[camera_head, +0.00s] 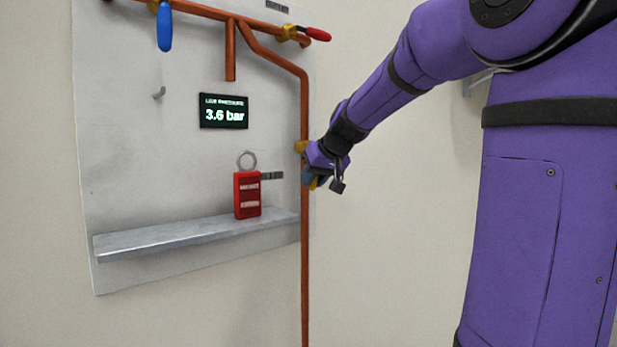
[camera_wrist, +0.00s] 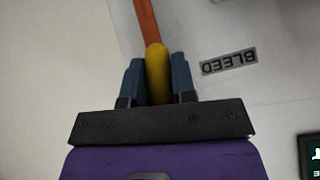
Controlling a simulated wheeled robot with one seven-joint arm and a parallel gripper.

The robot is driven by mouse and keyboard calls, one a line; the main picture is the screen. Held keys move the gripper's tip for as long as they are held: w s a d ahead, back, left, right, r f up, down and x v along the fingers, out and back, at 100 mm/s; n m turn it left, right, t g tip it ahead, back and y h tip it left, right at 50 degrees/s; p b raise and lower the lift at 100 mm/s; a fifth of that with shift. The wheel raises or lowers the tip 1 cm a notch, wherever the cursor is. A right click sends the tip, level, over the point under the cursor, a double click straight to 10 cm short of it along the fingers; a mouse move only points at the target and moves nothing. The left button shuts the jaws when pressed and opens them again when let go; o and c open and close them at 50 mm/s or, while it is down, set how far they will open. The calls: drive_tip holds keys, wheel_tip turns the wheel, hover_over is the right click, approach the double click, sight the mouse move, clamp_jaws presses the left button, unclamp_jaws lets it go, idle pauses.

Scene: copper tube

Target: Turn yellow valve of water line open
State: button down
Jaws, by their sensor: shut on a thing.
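The yellow valve handle (camera_wrist: 156,70) shows in the wrist view between my gripper's (camera_wrist: 157,80) two blue fingers, which are shut on it. The copper pipe (camera_wrist: 147,20) runs on beyond the handle. A label reading BLEED (camera_wrist: 229,62) sits on the panel beside it, upside down in this view. In the head view my gripper (camera_head: 311,179) is at the right-hand vertical copper pipe (camera_head: 304,250), just below a brass-coloured valve body (camera_head: 300,146). My gripper hides most of the handle there.
A display (camera_head: 223,111) reads 3.6 bar. A red tag-like device (camera_head: 247,195) stands on the metal shelf (camera_head: 180,236). A blue handle (camera_head: 164,27) and a red handle (camera_head: 318,34) are higher up.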

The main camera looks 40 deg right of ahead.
drive_tip(key=shift+d+f+n+h, duration=0.1)
drive_tip(key=shift+d+n+h, duration=0.3)
drive_tip(key=shift+d+h, duration=0.25)
drive_tip(key=c, duration=0.9)
unclamp_jaws()
drive_tip(key=shift+c, duration=0.2)
drive_tip(key=v, duration=1.1)
drive_tip(key=shift+a+f, duration=0.1)
drive_tip(key=shift+a, duration=0.05)
drive_tip(key=s+a+f+n+g+y, duration=0.1)
drive_tip(key=s+a+f+g, duration=0.2)
drive_tip(key=s+a+f, duration=1.5)
drive_tip(key=shift+s+a+f+n+g, duration=0.3)
drive_tip(key=shift+s+a+f+n, duration=0.1)
drive_tip(key=shift+s, duration=0.15)
